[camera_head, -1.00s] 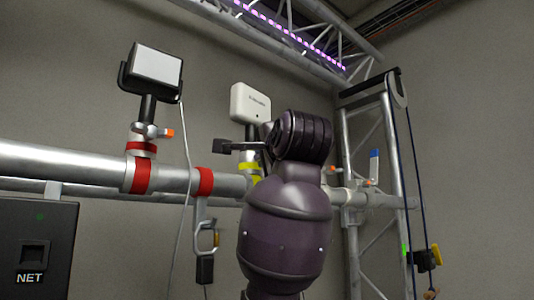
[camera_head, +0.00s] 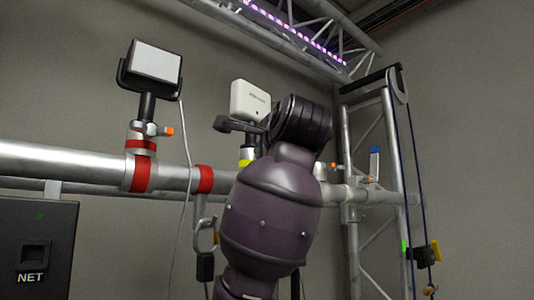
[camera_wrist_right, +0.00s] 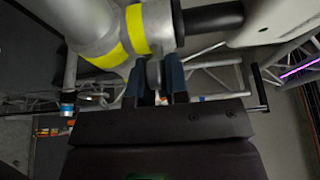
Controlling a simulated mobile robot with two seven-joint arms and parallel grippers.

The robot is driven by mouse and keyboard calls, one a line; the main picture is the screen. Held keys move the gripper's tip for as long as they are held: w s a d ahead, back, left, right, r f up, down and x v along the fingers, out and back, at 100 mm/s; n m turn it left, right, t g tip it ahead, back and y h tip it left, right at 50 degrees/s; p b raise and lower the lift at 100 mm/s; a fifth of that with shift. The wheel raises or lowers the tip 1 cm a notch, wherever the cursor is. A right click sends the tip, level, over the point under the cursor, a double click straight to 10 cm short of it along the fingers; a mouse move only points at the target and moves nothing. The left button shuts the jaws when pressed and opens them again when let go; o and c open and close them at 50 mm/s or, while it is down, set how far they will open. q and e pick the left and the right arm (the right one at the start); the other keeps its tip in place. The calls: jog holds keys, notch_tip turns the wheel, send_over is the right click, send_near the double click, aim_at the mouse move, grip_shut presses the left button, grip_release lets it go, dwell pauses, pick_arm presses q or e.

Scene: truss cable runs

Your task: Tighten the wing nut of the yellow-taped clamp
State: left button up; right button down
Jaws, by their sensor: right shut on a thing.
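The yellow-taped clamp (camera_head: 246,162) sits on the horizontal pipe below a white box-shaped device (camera_head: 250,101), partly hidden by my right arm. In the right wrist view the clamp's yellow tape (camera_wrist_right: 138,30) shows close up. My right gripper (camera_wrist_right: 155,88) is below the clamp there, its two bluish fingers on either side of the grey wing nut (camera_wrist_right: 153,73) and shut on it. In the head view its fingertips are hidden behind my arm. My left gripper is not in view.
A red-taped clamp (camera_head: 141,165) holds a panel lamp (camera_head: 152,65) on the left. A red-banded hook (camera_head: 204,190) and a thin cable hang nearby. A dark NET box (camera_head: 38,250) stands lower left. A truss tower (camera_head: 355,170) with blue rope stands right.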

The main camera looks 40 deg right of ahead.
jog(key=c, duration=1.1)
grip_release()
jog(key=shift+s+a, duration=0.15)
jog(key=shift+s, duration=0.4)
jog(key=b+v, duration=0.2)
jog(key=v, duration=0.7)
jog(key=shift+s+a, duration=0.1)
jog(key=shift+s, duration=0.2)
